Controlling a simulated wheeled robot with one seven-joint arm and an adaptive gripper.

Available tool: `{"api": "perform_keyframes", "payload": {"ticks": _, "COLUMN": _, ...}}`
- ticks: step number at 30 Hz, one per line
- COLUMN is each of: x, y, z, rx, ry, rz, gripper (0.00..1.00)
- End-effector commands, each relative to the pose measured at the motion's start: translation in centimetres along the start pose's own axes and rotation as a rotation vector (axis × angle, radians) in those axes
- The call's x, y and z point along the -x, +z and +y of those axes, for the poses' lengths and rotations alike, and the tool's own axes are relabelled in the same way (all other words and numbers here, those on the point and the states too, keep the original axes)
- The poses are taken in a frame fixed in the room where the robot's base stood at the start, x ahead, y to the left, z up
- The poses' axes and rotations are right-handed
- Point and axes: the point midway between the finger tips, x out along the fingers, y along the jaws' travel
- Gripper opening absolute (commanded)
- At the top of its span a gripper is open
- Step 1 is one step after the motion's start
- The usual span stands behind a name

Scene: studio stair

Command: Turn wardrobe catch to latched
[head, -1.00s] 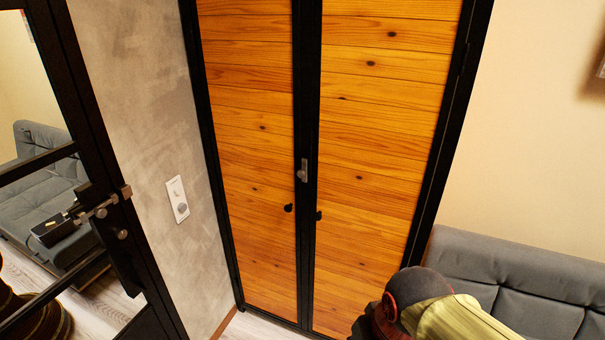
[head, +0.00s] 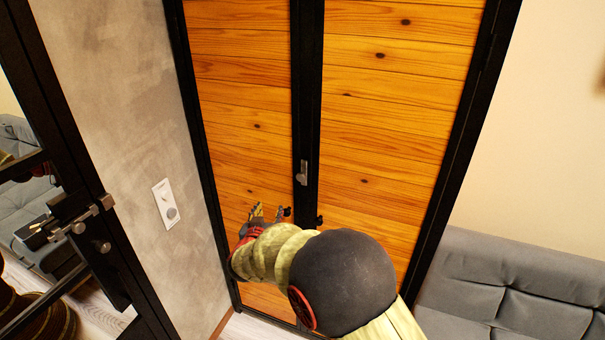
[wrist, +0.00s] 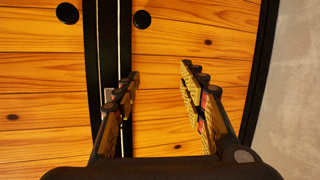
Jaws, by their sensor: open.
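The wardrobe catch (head: 302,172) is a small grey metal piece on the black frame between the two wooden doors, above the knobs. In the wrist view, grey metal of the catch (wrist: 108,96) shows partly behind my left-hand finger. My gripper (head: 268,212) is open and empty in front of the left door, below and left of the catch in the head view. In the wrist view my gripper (wrist: 160,70) has its fingers apart over the wood, with one finger overlapping the black seam. I cannot tell whether it touches anything.
Two black knobs, a left one (head: 287,212) and a right one (head: 320,220), sit below the catch. A black-framed glass door (head: 95,215) with a bolt stands at left. A wall switch plate (head: 166,203) is beside the wardrobe. A grey sofa (head: 520,275) is at right.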

Motion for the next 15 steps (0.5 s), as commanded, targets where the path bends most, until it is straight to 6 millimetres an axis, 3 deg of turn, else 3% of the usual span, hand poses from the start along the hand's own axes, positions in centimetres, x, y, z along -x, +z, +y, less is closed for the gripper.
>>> {"api": "perform_keyframes", "payload": {"ticks": 1, "x": -0.1, "y": -2.4, "z": 1.6, "rx": 0.003, "ry": 0.071, "rz": 0.060, "gripper": 0.42}}
{"api": "perform_keyframes", "payload": {"ticks": 4, "x": 0.3, "y": -5.4, "z": 4.7, "rx": 0.036, "ry": 0.202, "rz": 0.142, "gripper": 0.42}}
{"api": "perform_keyframes", "payload": {"ticks": 9, "x": 1.4, "y": -7.3, "z": 7.4, "rx": 0.116, "ry": 0.317, "rz": 0.202, "gripper": 0.42}}
{"api": "perform_keyframes", "payload": {"ticks": 15, "x": 0.0, "y": -7.6, "z": 8.0, "rx": 0.141, "ry": 0.325, "rz": 0.200, "gripper": 0.42}}
